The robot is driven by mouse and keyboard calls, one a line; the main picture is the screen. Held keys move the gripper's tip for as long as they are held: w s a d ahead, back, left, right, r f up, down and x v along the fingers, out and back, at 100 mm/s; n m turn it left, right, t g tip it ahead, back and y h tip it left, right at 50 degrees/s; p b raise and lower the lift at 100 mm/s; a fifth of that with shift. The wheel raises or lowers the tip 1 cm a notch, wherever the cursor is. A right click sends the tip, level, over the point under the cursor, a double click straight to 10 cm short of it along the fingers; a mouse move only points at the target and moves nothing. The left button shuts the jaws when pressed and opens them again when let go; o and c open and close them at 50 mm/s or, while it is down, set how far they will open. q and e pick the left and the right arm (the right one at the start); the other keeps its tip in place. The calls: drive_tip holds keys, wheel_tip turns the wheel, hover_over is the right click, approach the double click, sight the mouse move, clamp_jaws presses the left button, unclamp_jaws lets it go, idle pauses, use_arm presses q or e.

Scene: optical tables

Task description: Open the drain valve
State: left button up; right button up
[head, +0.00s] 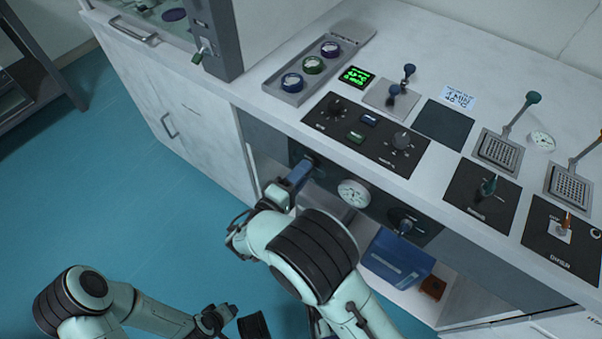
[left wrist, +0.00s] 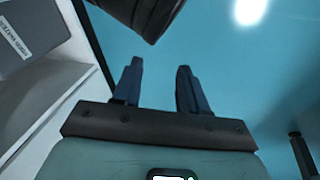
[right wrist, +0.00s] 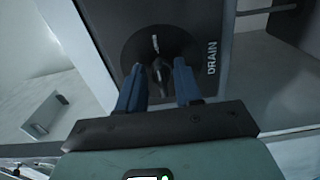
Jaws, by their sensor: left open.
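The drain valve shows in the right wrist view as a dark round dial with a small black handle (right wrist: 159,72), beside the white word DRAIN. It sits on a dark panel on the front of the bench. My right gripper (right wrist: 159,68) points straight at it. Its two blue fingers are apart, with the handle showing between their tips; I cannot tell whether they touch it. In the head view my right gripper (head: 300,174) is at the left end of the front panel and hides most of the valve. My left gripper (left wrist: 160,68) is open and empty above the blue floor.
A round gauge (head: 354,193) and another dark knob (head: 405,222) are on the front panel to the right. A blue bin (head: 398,259) stands on the open shelf below. The bench top (head: 300,122) overhangs the panel. The floor at left is clear.

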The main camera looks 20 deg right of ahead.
use_arm(q)
drive_tip(key=shift+s+d+r+g+p, duration=0.2)
drive_tip(key=shift+s+d+r+p, duration=0.15)
drive_tip(key=shift+s, duration=0.25)
drive_tip(key=shift+s+d+r+g+p, duration=0.25)
drive_tip(key=shift+s+r+p, duration=0.15)
drive_tip(key=shift+s, duration=0.15)
use_arm(e)
drive_tip(key=v, duration=1.3)
drive_tip(key=shift+s+a, duration=0.1)
